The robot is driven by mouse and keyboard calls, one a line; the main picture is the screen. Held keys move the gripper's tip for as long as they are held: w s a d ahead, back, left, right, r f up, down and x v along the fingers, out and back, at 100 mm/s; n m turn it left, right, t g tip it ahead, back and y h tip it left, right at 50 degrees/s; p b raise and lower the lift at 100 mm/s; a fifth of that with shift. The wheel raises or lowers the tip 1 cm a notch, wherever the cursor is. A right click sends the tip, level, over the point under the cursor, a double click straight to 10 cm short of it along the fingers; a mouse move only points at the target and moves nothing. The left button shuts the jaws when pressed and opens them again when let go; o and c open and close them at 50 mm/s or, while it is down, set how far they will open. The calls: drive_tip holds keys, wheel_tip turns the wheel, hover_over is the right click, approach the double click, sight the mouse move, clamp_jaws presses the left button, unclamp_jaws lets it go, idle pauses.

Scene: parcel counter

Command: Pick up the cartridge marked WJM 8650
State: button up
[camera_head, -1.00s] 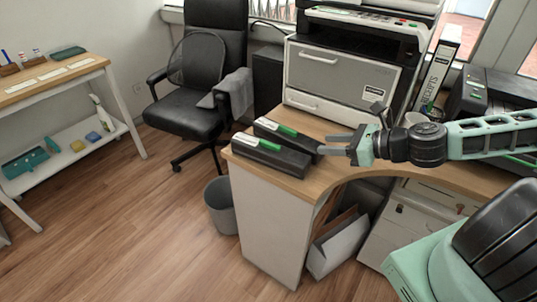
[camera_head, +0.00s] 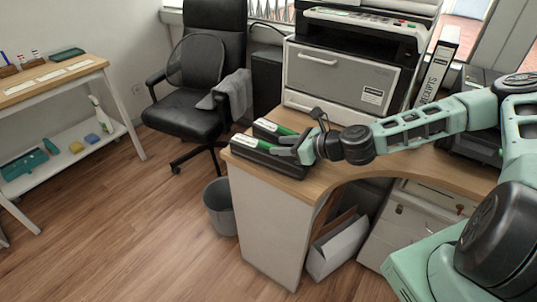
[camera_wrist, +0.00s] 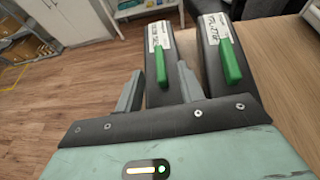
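Two black cartridges with white labels and green handles lie side by side on the left end of the wooden desk. The front cartridge (camera_head: 262,156) is the left one in the wrist view (camera_wrist: 158,92). The rear cartridge (camera_head: 270,130) is the right one there (camera_wrist: 212,78). The label writing is too small and blurred to read surely, so I cannot tell which is WJM 8650. My gripper (camera_head: 281,146) is open and empty at their right ends. In the wrist view its fingers (camera_wrist: 159,75) appear on either side of the left cartridge, the right finger near the gap; contact is unclear.
A large printer (camera_head: 345,75) stands behind the cartridges. The curved desk (camera_head: 320,178) has bare wood to their right. A grey bin (camera_head: 219,207) and a black chair (camera_head: 195,100) stand left of the desk. A white binder (camera_head: 437,70) stands right of the printer.

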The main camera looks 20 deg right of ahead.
sight(269, 153)
drive_tip(key=shift+x, duration=1.45)
clamp_jaws()
